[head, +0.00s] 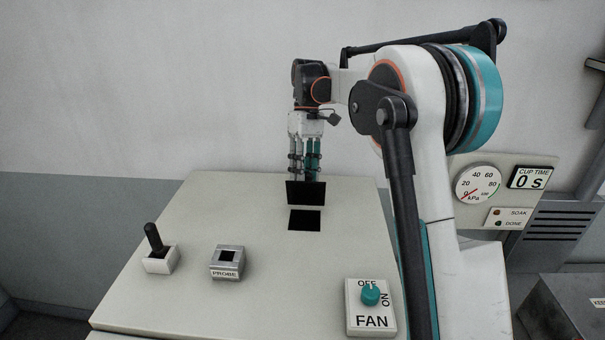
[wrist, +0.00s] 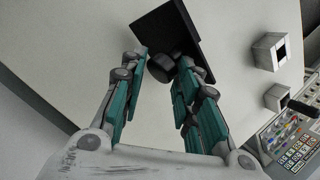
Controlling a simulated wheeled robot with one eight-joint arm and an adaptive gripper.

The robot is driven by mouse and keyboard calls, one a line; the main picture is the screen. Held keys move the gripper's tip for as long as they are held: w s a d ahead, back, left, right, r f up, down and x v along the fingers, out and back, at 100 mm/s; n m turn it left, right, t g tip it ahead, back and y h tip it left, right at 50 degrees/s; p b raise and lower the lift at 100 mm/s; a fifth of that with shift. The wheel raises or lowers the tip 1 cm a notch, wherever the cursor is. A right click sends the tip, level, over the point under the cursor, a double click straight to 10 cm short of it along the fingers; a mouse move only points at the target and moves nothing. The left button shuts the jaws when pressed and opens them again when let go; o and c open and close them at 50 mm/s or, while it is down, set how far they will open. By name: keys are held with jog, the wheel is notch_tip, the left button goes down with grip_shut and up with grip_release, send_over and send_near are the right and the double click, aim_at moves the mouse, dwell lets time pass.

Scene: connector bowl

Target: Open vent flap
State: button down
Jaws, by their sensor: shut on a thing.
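The black vent flap (head: 305,194) stands at the back of the pale panel top, behind a black rectangular opening (head: 304,221). A pale strip shows between them. In the wrist view the flap (wrist: 168,24) is a tilted dark plate with a dark rounded knob (wrist: 172,67) on its near face. My gripper (head: 306,178) points down at the flap from above. The exact finger contact is partly hidden.
A joystick (head: 156,249), a PROBE socket (head: 228,262) and a FAN knob (head: 370,294) stand on the panel in front of the flap. A gauge (head: 478,184) and a CUP TIME display (head: 531,178) are at the right, behind my arm. A wall is behind.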

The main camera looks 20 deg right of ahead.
jog(key=shift+w+d+f, duration=0.2)
jog(key=shift+d+f, duration=0.2)
jog(key=shift+f, duration=0.1)
jog(key=c, duration=1.4)
grip_release()
jog(key=shift+o, duration=0.5)
jog(key=shift+w+d+f, duration=0.1)
jog(key=shift+w+d, duration=0.1)
jog(key=shift+d, duration=0.2)
jog(key=shift+s+a, duration=0.1)
jog(key=shift+a, duration=0.15)
jog(key=shift+r, duration=0.2)
jog(key=v, duration=1.2)
jog(key=shift+f, duration=0.1)
